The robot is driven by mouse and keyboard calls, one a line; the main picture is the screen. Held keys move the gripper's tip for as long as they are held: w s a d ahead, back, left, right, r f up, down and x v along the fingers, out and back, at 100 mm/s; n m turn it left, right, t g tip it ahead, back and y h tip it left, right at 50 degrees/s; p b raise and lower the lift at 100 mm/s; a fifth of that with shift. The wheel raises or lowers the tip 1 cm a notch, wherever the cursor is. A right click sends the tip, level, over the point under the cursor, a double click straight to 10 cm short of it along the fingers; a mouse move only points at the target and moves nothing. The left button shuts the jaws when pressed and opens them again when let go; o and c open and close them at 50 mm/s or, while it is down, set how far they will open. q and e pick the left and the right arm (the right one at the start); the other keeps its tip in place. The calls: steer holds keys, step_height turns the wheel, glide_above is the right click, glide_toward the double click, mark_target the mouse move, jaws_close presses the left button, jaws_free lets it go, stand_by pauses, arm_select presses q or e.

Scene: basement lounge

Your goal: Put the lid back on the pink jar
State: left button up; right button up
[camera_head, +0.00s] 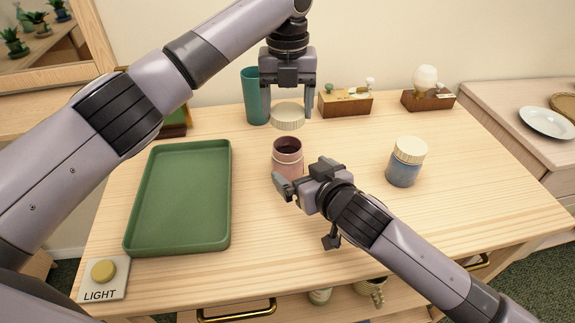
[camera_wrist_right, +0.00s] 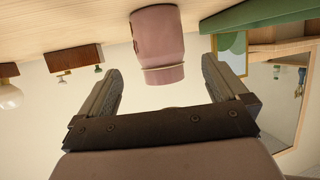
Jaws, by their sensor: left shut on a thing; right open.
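The pink jar (camera_head: 287,160) stands upright and open on the wooden table; its dark inside shows from above. It appears upside down in the right wrist view (camera_wrist_right: 158,38). My left gripper (camera_head: 287,106) points down and is shut on the cream lid (camera_head: 288,117), holding it roughly level above the jar's mouth, with a gap between them. My right gripper (camera_head: 299,174) is low beside the jar, to its front right. In the right wrist view its fingers (camera_wrist_right: 160,66) are open, with the jar seen between and beyond their tips. I cannot tell whether they touch it.
A green tray (camera_head: 226,205) lies to the left. A blue jar with a cream lid (camera_head: 407,160) stands to the right. A teal cup (camera_head: 254,97) and two wooden boxes (camera_head: 344,105) (camera_head: 428,101) are at the back. A light switch (camera_head: 103,279) is front left. Bare tabletop lies around the blue jar.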

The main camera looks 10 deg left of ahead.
mark_target(287, 137)
steer(key=shift+x, duration=3.7)
steer(key=c, duration=1.4)
arm_select(q)
steer(key=shift+f, duration=2.5)
arm_select(e)
steer(key=shift+c, duration=0.2)
arm_select(q)
steer(key=shift+f, duration=0.1)
steer(key=shift+f, duration=0.8)
steer(key=shift+f, duration=0.55)
